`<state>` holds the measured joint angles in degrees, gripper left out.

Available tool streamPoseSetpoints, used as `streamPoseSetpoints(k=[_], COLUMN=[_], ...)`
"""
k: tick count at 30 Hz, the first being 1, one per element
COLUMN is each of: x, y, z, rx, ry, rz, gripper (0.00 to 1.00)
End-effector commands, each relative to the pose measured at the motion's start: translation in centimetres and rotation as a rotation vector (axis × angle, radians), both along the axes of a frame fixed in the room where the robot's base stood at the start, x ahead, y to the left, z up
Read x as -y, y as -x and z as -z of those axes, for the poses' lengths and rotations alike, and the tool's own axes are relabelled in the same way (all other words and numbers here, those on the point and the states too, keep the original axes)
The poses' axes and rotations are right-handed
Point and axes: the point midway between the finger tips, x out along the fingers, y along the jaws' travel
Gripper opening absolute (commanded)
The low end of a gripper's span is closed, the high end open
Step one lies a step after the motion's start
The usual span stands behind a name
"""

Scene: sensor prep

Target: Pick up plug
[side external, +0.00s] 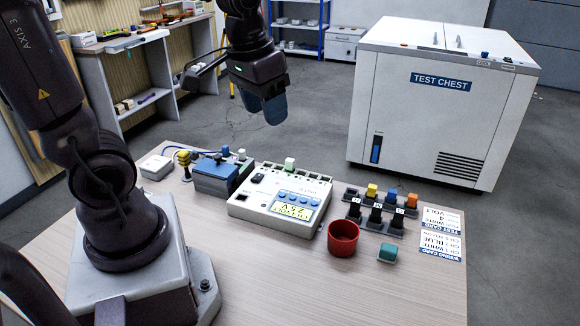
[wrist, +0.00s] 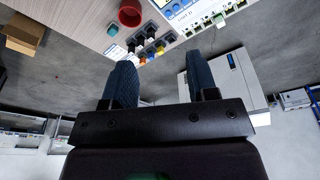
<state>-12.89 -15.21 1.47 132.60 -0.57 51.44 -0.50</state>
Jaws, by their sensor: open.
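Several coloured plug-like pieces are in view, and I cannot tell which one is the plug. A yellow one (side external: 372,190), a blue one (side external: 392,193) and an orange one (side external: 411,200) stand in a small rack right of the tester (side external: 250,209), behind a row of black labelled pieces (side external: 376,213). A white one (side external: 289,163) stands at the tester's back. A stacked yellow piece (side external: 184,158) stands farther left. My gripper (side external: 266,108) is open and empty, high above the table's back edge. Its two blue fingers are apart in the wrist view (wrist: 162,80).
A red cup (side external: 342,238) and a teal block (side external: 388,253) sit at the front of the rack. A blue-grey box (side external: 214,177) stands left of the tester. Printed cards (side external: 440,234) lie at right. The white test chest (side external: 430,118) stands behind. The table front is clear.

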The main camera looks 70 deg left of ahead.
Motion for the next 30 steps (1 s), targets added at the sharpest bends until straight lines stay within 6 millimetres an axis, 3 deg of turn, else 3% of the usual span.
streamPoseSetpoints(k=[6, 12, 16, 18, 23, 30], x=[-6.7, -13.2, -16.4, -17.6, -18.7, -18.6], y=[-4.7, -7.7, -9.0, -10.0, -11.8, -11.7], z=[4.7, 10.3, 13.2, 14.0, 13.4, 17.7], rx=[-0.142, -0.225, -0.242, -0.233, -0.177, -0.183], ry=[0.055, 0.091, 0.098, 0.095, 0.081, 0.085], rz=[-0.204, -0.376, -0.456, -0.485, -0.512, -0.521], gripper=[0.53, 0.53, 0.53, 0.53, 0.53, 0.53])
